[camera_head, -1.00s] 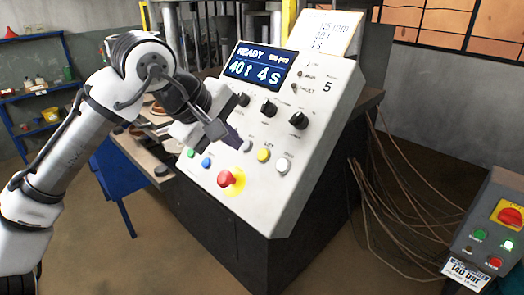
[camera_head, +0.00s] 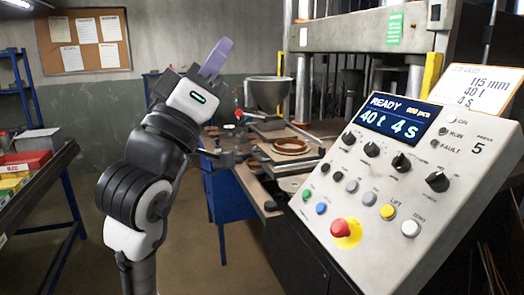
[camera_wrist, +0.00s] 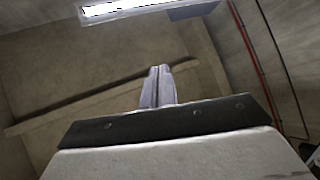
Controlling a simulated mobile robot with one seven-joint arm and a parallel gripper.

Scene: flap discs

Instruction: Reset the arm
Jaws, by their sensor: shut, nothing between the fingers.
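My gripper (camera_head: 216,60) is raised left of the press control panel, pointing upward, with purple-grey fingers. In the wrist view my gripper (camera_wrist: 158,72) shows its fingers together with nothing between them. My arm stands folded upright left of the panel and touches nothing that I can see. The control panel (camera_head: 330,205) reads READY, 40 t, 4 s on its screen (camera_head: 394,117). A red stop button (camera_head: 345,228) sits on a yellow base at its lower edge.
A blue-legged bench (camera_head: 237,200) behind my arm holds a brown ring (camera_head: 291,146) and a grey bowl (camera_head: 270,92). A table with red and yellow bins (camera_head: 24,163) stands at the left. A cork board (camera_head: 84,42) hangs on the back wall. Floor between table and bench is clear.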

